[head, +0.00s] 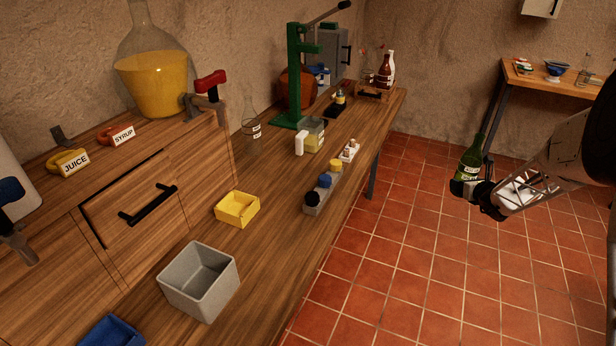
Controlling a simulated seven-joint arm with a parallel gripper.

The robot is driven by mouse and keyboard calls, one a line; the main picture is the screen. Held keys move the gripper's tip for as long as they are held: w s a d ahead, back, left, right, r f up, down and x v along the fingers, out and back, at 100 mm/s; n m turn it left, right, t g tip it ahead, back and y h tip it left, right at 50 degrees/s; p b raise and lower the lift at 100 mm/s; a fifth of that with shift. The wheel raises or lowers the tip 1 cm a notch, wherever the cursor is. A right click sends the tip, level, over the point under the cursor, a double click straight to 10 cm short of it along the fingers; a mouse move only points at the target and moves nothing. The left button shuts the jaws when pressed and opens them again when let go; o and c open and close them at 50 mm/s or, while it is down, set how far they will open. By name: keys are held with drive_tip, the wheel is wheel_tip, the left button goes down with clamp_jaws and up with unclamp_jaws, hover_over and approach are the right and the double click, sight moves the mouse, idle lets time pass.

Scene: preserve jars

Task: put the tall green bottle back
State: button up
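The tall green bottle (469,161) is upright at the right, with a dark neck and a pale label. My gripper (466,188) is shut around its lower part and holds it in the air over the tiled floor, right of the workbench. The fingertips are small and dark against the bottle. A wooden bottle crate (371,93) stands at the far end of the workbench. It holds a dark red bottle (384,72) and a white bottle (391,66); its other places are too small to make out.
The long wooden workbench (262,272) carries a green press (293,75), a clear bottle (251,125), a yellow bin (238,208), a grey bin (198,279) and a grey holder with coloured caps (322,191). A second table (545,81) stands back right. Open tiled floor lies between.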

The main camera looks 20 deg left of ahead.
drive_tip(key=s+a+r+n+g+y, duration=0.2)
drive_tip(key=a+r+n+g+y, duration=0.15)
drive_tip(key=a, duration=1.25)
drive_tip(key=s+a+r+n+g+y, duration=0.1)
drive_tip(key=a+r+n+g+y, duration=0.2)
drive_tip(key=a, duration=1.2)
drive_tip(key=s+a+r+n+g, duration=0.2)
drive_tip(key=s+a, duration=0.3)
drive_tip(key=a, duration=0.4)
drive_tip(key=s+a+r+n+g, duration=0.2)
drive_tip(key=s+a, duration=0.4)
drive_tip(key=a, duration=0.4)
drive_tip(key=s+a+r+n+g, duration=0.1)
drive_tip(key=s+a+n+g, duration=0.3)
drive_tip(key=a, duration=0.5)
drive_tip(key=shift+s+a+r+g+h, duration=0.25)
drive_tip(key=shift+s+r+g+h, duration=0.15)
drive_tip(key=shift+s, duration=0.5)
drive_tip(key=shift+f+n, duration=0.15)
drive_tip(key=shift+n, duration=0.1)
drive_tip(key=shift+f, duration=2.35)
drive_tip(key=shift+f, duration=0.1)
drive_tip(key=shift+f, duration=2.2)
